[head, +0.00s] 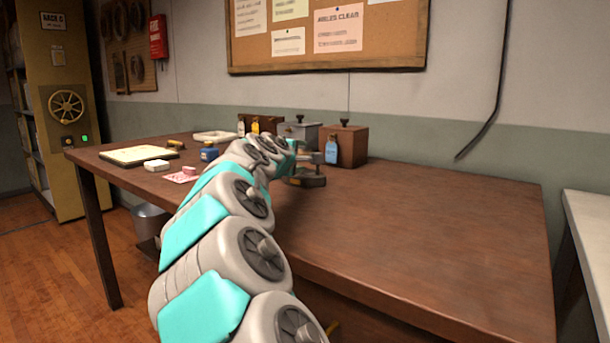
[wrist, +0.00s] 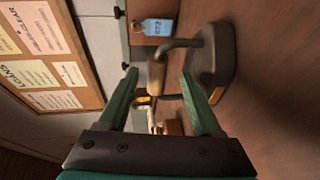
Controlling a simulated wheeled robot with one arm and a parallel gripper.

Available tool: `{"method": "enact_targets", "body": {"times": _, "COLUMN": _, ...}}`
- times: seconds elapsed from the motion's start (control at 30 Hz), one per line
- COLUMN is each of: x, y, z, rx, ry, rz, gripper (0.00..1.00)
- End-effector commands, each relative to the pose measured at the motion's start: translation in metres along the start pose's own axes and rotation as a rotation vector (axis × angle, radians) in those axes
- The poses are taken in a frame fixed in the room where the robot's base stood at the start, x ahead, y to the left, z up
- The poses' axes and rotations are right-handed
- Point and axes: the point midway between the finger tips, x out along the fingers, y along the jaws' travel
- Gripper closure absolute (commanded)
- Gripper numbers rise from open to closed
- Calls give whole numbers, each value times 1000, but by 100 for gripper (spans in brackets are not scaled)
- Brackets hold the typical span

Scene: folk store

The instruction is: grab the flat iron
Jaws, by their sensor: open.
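The flat iron (head: 309,181) sits on the brown wooden table (head: 420,220), in front of the boxes in the head view. In the wrist view the flat iron (wrist: 213,62) has a dark base and a curved arm leading to a tan handle (wrist: 157,74). My gripper (wrist: 158,76) is open, with its two green fingers on either side of the handle. I see a gap beside each finger, and contact is not clear. In the head view my arm hides part of the iron and most of my gripper (head: 294,157).
A brown box (head: 350,144) with a blue tag (head: 331,152), a grey box (head: 300,131) and a darker box stand behind the iron. Small items and a flat tray (head: 135,155) lie at left. The right of the table is clear. A white counter (head: 590,225) stands at right.

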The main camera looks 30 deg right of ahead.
Motion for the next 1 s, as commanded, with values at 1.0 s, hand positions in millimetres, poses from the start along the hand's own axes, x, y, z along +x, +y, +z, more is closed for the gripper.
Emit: {"method": "enact_targets", "body": {"times": 1.0, "x": 60, "y": 4, "z": -4, "rx": 0, "ry": -1, "rz": -4, "gripper": 51}}
